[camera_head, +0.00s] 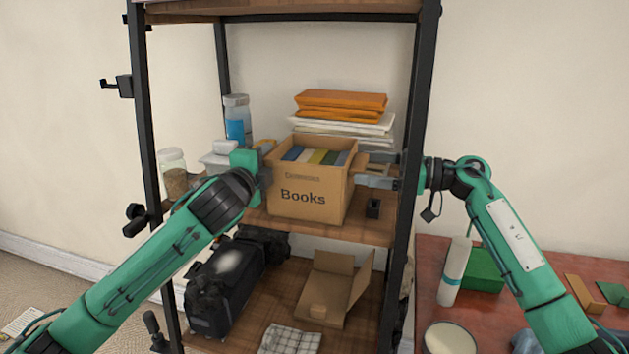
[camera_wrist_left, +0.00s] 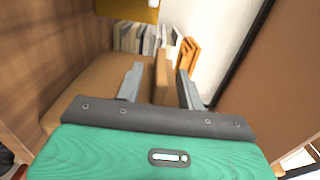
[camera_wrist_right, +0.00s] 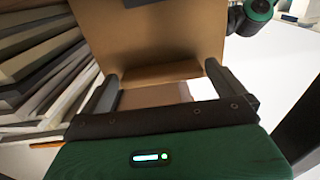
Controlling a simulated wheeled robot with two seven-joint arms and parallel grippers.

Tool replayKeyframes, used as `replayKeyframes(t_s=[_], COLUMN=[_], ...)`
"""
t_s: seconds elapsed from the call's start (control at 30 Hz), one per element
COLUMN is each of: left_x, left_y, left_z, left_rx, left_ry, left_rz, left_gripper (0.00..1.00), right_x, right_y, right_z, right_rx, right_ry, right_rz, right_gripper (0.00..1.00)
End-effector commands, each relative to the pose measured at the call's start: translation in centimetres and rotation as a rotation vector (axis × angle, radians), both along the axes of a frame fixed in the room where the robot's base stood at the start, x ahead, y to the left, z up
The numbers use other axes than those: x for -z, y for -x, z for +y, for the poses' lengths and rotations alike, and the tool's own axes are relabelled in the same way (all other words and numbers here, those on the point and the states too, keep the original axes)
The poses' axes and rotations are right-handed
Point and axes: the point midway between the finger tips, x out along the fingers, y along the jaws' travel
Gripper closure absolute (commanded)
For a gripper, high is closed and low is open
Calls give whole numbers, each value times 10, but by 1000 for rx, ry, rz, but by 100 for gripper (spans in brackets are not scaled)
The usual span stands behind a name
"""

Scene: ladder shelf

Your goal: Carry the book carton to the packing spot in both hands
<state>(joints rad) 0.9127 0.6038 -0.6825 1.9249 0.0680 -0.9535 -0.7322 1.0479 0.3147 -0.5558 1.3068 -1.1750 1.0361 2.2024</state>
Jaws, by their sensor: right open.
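The book carton (camera_head: 310,203), a brown box marked "Books" with several books upright inside, stands on the middle shelf board. My left gripper (camera_head: 266,176) is at its left side. In the left wrist view its fingers (camera_wrist_left: 160,85) are apart, with a brown cardboard edge between them and gaps beside it; contact is unclear. My right gripper (camera_head: 372,176) is at the carton's right side with its fingers apart. In the right wrist view the open fingers (camera_wrist_right: 160,88) straddle brown cardboard. I cannot make out a marked packing spot.
Orange and white envelopes (camera_head: 341,104) lie behind the carton. A blue-labelled jar (camera_head: 237,120) and another jar (camera_head: 173,172) stand left. Below are a black bag (camera_head: 228,285) and an open empty box (camera_head: 333,288). A red table (camera_head: 440,262) stands right. Black shelf posts flank the carton.

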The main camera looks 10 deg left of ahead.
Motion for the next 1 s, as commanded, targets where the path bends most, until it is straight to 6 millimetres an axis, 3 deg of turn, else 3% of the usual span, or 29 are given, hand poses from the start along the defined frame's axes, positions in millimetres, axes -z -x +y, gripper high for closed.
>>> replayKeyframes(t_s=[0.33, 0.53, 0.73, 0.77, 1.0], left_x=[0, 0, 0, 0, -6], left_y=[-3, -3, -3, -3, -2], left_z=[-1, -1, 0, 0, 0], left_rx=[0, 0, 0, 0, 1], left_ry=[0, 0, 0, 0, 1], left_rz=[0, 0, 0, 1, -9], left_gripper=[62, 99, 100, 100, 100], right_x=[0, 0, 0, 0, -6], right_y=[-1, -1, -1, -1, 0], right_z=[3, 3, 3, 3, 2], right_rx=[0, 0, 1, 1, 1], right_ry=[0, 0, 0, 0, -6], right_rz=[0, 0, 0, 0, -6], right_gripper=[0, 37, 77, 80, 80])
